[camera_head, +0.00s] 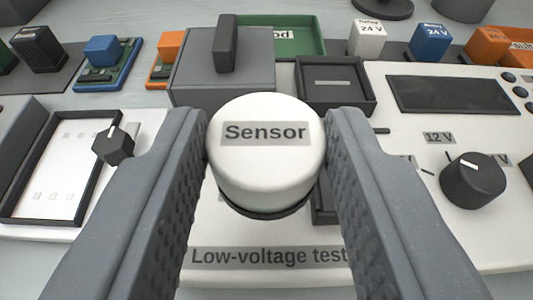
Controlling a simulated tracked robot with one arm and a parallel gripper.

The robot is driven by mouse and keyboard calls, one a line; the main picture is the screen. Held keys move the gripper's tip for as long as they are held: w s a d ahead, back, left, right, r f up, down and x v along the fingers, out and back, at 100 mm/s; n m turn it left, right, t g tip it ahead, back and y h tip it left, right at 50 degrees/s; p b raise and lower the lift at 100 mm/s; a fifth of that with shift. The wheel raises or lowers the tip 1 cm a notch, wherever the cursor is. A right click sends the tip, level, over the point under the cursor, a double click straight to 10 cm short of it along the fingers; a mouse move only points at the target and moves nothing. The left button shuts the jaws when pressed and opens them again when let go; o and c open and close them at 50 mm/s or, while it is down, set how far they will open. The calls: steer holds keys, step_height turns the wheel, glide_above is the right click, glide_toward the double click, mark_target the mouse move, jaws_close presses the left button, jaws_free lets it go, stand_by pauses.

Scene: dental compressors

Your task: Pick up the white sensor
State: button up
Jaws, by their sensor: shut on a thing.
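The white sensor (265,165) is a round white cylinder with a grey "Sensor" label on top and a dark base. It is in the middle of the view, upright, between the two fingers of my gripper (265,175). The fingers touch it on both sides, so my gripper is shut on it. Behind and below it is the white panel (235,235) marked "Low-voltage test". Whether the sensor's base touches the panel cannot be told.
A grey box (215,80) with an upright handle stands just behind. A dark square tray (335,85) lies right of it. Black knobs (473,180) and a screen (460,93) are on the right. Blue, orange and white blocks line the back.

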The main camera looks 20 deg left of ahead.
steer(key=shift+s+a+f+b, duration=0.15)
steer(key=shift+s+b, duration=0.4)
steer(key=shift+b, duration=0.95)
steer(key=shift+s+a+b, duration=0.15)
steer(key=shift+s+b, duration=0.35)
steer(key=shift+b, duration=1)
steer(key=shift+s+a+r+b, duration=0.15)
steer(key=shift+s+b, duration=0.4)
steer(key=shift+s, duration=0.1)
steer(key=shift+s+a+r+b, duration=0.1)
steer(key=shift+s+r+b, duration=0.05)
steer(key=shift+s+b, duration=0.4)
